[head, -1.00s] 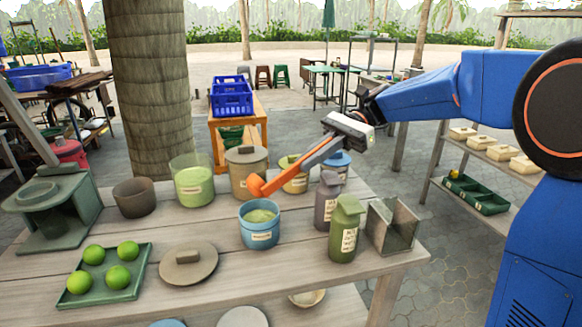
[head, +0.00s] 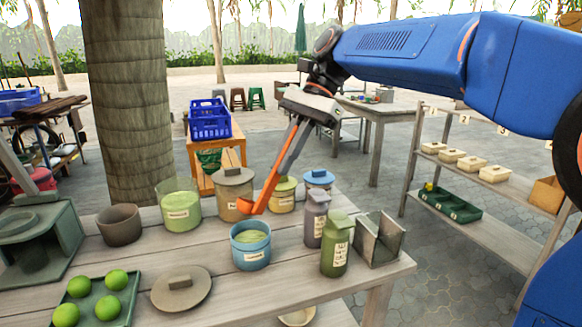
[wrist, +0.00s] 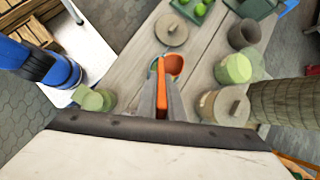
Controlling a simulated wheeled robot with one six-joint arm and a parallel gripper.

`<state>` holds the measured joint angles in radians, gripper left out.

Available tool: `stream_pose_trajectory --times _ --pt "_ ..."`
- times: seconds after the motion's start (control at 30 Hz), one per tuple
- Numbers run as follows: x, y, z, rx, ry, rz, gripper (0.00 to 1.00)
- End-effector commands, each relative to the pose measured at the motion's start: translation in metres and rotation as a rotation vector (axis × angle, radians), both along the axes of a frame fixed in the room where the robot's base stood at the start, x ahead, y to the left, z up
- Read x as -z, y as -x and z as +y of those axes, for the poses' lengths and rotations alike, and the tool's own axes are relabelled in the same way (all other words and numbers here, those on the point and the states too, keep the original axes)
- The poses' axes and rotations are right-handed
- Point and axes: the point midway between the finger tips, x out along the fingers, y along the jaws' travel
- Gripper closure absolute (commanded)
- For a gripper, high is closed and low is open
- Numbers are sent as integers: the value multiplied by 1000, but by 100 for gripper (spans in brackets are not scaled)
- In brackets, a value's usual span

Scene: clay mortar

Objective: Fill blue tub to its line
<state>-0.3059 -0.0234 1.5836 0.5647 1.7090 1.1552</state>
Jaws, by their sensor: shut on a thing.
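The blue tub (head: 250,257) stands on the wooden table with a paper label on its front and green material inside, below the rim. I cannot make out a fill line. My gripper (head: 291,150) is shut on the handle of an orange scoop (head: 268,187), above and to the right of the tub. The scoop slants steeply down, its bowl close above the tub's far rim. In the wrist view the scoop (wrist: 161,92) points away and its bowl covers much of the tub; what the bowl holds is unclear. A glass jar of green material (head: 181,207) stands behind left.
A lidded beige jar (head: 233,190), yellow jar (head: 283,196), grey bottle (head: 315,222) and green bottle (head: 336,247) crowd behind and right of the tub. A brown pot (head: 119,226), loose lid (head: 181,290) and tray of green fruits (head: 128,315) lie left.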

Motion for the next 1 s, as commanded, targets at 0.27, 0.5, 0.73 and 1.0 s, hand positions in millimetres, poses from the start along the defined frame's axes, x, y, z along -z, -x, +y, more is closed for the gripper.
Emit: stream_pose_trajectory --times 0.27,0.5,0.73,1.0 --pt "-7 17 16 -3 122 -128 100" --pt "-11 28 27 -4 217 -225 100" --pt "-15 38 37 -4 300 -311 100" --pt "-19 47 45 -2 370 -383 100"
